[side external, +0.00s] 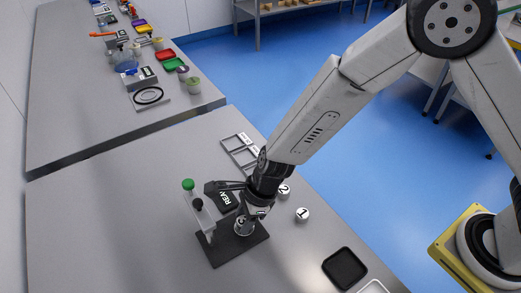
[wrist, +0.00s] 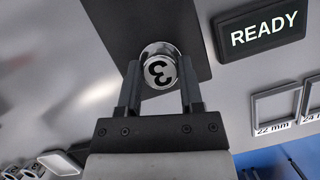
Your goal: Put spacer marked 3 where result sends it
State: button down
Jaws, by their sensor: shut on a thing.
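The display (wrist: 262,34) reads READY. Two square frames (wrist: 274,106) carry labels, one reading 22 mm and the other apparently 24 mm.
A black tray (side external: 345,268) lies at the front right. The left of the table is clear.

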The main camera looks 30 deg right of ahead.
jog(key=shift+r, duration=0.2)
jog(key=shift+r, duration=0.85)
jog(key=s+d+r, duration=0.7)
jog(key=s+r, duration=0.4)
jog(key=shift+s+d, duration=0.15)
jog(key=shift+s, duration=0.25)
